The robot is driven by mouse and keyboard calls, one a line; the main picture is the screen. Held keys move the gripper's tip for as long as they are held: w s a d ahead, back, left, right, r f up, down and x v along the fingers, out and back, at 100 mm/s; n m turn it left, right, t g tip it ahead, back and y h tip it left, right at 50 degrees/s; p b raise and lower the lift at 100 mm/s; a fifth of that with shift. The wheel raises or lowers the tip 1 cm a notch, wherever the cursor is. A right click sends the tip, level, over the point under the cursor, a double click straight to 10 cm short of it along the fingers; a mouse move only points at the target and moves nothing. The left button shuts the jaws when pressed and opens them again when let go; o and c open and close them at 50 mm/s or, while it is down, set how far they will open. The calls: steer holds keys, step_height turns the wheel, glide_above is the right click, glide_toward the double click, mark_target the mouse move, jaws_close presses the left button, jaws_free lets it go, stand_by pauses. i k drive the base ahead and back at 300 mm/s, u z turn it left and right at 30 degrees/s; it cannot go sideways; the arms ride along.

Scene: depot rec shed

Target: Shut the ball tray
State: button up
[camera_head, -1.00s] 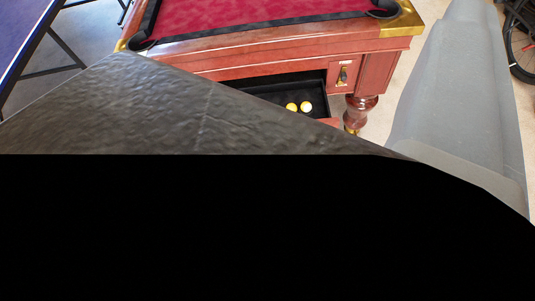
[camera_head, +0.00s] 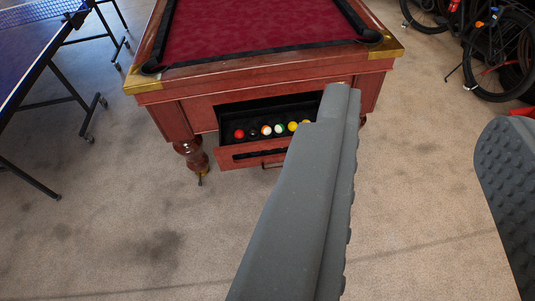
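The ball tray (camera_head: 232,157) is a red-brown wooden drawer, pulled out of the end of the pool table (camera_head: 165,97). Several coloured balls (camera_head: 266,130) lie in a row inside its black interior. A handle (camera_head: 272,166) shows low on its front. My gripper (camera_head: 418,112) is open, with one grey finger running up the middle and the other at the right edge. The left finger's tip overlaps the tray's right end in the picture and hides it. I cannot tell whether it touches. Nothing shows between the fingers.
A blue table-tennis table (camera_head: 25,62) with dark metal legs stands at the left. Bicycles (camera_head: 500,55) stand at the upper right. A turned table leg (camera_head: 193,157) is left of the tray. The carpet in front of the tray is clear.

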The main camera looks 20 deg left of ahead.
mark_target(227, 156)
steer(key=u, duration=0.4)
steer(key=i, duration=1)
steer(key=u, duration=0.25)
steer(key=k, duration=0.75)
steer(key=z, duration=0.4)
steer(key=i, duration=1)
